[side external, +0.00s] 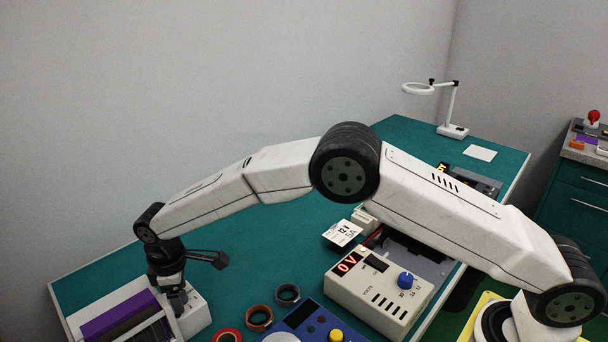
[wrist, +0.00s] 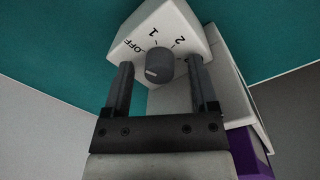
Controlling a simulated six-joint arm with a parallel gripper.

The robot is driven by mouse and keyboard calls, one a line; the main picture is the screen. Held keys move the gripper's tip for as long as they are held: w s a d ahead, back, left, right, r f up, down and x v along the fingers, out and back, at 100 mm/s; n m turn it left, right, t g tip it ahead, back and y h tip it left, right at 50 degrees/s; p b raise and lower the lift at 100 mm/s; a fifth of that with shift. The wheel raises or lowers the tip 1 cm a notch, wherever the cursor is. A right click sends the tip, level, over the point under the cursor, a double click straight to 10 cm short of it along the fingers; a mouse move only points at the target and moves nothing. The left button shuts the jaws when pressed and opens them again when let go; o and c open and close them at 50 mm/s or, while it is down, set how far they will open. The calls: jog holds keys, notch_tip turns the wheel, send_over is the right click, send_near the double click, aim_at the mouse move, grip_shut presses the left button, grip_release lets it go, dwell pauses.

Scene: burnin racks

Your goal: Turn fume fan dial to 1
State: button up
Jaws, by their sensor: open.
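The fume fan dial is a dark grey round knob (wrist: 160,62) on a white sloped panel (wrist: 186,22) marked OFF, 1 and 2. A pale mark shows on the knob's face, but I cannot tell which label it points to. My gripper (wrist: 160,78) is open, with one finger on each side of the knob; I cannot tell whether they touch it. In the side external view my gripper (side external: 177,298) reaches down at the white housing (side external: 198,317) at the table's left end, and the knob is hidden there.
A purple-topped unit (side external: 118,314) adjoins the white housing. Tape rolls (side external: 259,318) and a blue panel (side external: 303,320) lie to the right. A beige power supply (side external: 375,300) reading 0V stands farther right. The teal table (side external: 225,262) is clear behind the rolls.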

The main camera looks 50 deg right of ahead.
grip_shut()
jog(key=shift+m, duration=0.3)
jog(key=m, duration=0.9)
dwell(0.5)
dwell(0.4)
